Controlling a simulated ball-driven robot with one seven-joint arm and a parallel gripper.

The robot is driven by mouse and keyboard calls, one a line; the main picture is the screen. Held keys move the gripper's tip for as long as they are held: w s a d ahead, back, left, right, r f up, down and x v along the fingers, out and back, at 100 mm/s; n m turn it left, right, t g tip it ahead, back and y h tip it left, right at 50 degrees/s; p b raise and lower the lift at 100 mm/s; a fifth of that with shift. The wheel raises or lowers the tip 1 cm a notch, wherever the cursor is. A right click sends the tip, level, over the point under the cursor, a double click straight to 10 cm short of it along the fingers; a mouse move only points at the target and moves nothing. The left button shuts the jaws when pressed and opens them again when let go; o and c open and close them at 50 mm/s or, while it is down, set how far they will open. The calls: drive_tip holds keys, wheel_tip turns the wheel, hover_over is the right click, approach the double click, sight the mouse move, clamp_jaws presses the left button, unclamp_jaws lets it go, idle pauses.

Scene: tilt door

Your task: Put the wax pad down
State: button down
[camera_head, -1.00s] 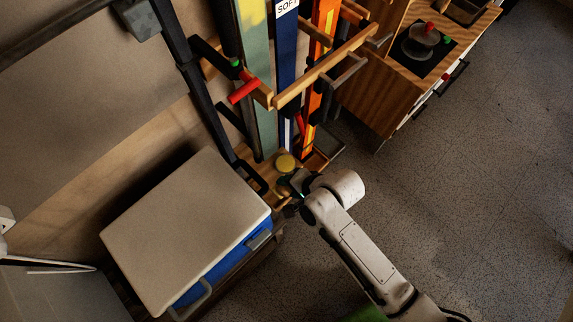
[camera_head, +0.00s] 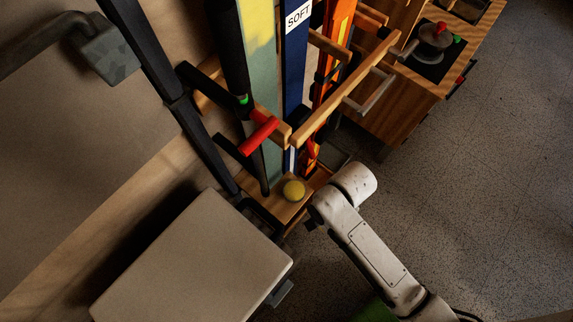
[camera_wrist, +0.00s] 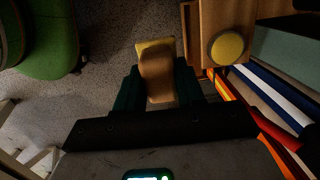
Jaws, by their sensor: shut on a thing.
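The wax pad (camera_wrist: 156,68), a tan block with a yellow end, is held between the dark green fingers of my gripper (camera_wrist: 158,82) in the wrist view. My gripper is shut on it, over speckled floor just left of the rack's wooden base (camera_wrist: 211,22). In the head view my wrist hides the pad and most of the gripper. A round yellow piece (camera_wrist: 228,47) sits on the wooden base, to the right of my gripper. It also shows in the head view (camera_head: 293,190), left of my wrist.
Skis and boards (camera_head: 293,70) stand in the rack behind wooden bars (camera_head: 345,85). A pale-lidded box (camera_head: 195,260) is at lower left. A wooden cabinet (camera_head: 425,75) is at upper right. Open floor (camera_head: 480,200) lies to the right.

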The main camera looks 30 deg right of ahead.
drive_tip(key=shift+w, duration=0.35)
drive_tip(key=shift+w, duration=0.15)
drive_tip(key=shift+w+f, duration=0.15)
drive_tip(key=shift+w, duration=0.2)
drive_tip(key=w+f+b, duration=0.1)
drive_tip(key=w+f, duration=0.1)
drive_tip(key=w, duration=0.2)
drive_tip(key=w+f+b, duration=0.1)
drive_tip(key=w+f, duration=0.2)
drive_tip(key=w, duration=0.1)
drive_tip(key=w+f+b, duration=0.1)
drive_tip(key=w+f, duration=0.2)
drive_tip(key=w, duration=0.1)
drive_tip(key=shift+w+a+f+b, duration=0.1)
drive_tip(key=shift+a+f+b, duration=0.15)
drive_tip(key=shift+b, duration=0.1)
drive_tip(key=shift+w+f+b, duration=0.25)
drive_tip(key=shift+f, duration=0.3)
drive_tip(key=shift+w+f+b, duration=0.2)
drive_tip(key=shift+w+f, duration=0.05)
drive_tip(key=shift+f, duration=1.05)
